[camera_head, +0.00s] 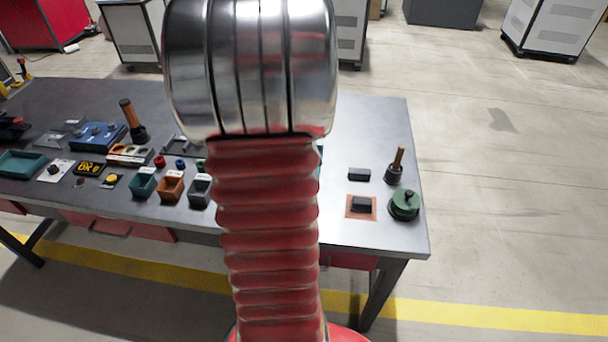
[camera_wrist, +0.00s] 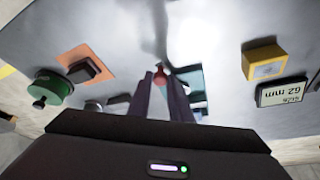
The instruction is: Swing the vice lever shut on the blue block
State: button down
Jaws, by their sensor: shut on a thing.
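In the wrist view my gripper (camera_wrist: 163,76) has its two dark fingers close together around a small reddish-brown knob (camera_wrist: 163,70), which appears to be the end of the vice lever. A teal-blue part (camera_wrist: 196,80) shows just right of the fingers, partly covered by them; I cannot tell whether it is the blue block or part of the vice. The vice jaws are not clearly seen. In the head view my own arm covers the middle of the bench and hides the gripper and vice.
A green round piece (camera_head: 404,205), a dark block on an orange pad (camera_head: 352,213) and a wooden-handled tool (camera_head: 397,167) stand at the bench's right end. Small bins (camera_head: 170,188) stand left.

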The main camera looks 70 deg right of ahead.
jog(key=shift+w+d+r, duration=0.15)
jog(key=c, duration=1.9)
grip_release()
jog(key=shift+o, duration=1.3)
jog(key=v, duration=1.3)
jog(key=shift+a+r, duration=0.25)
jog(key=shift+a, duration=0.05)
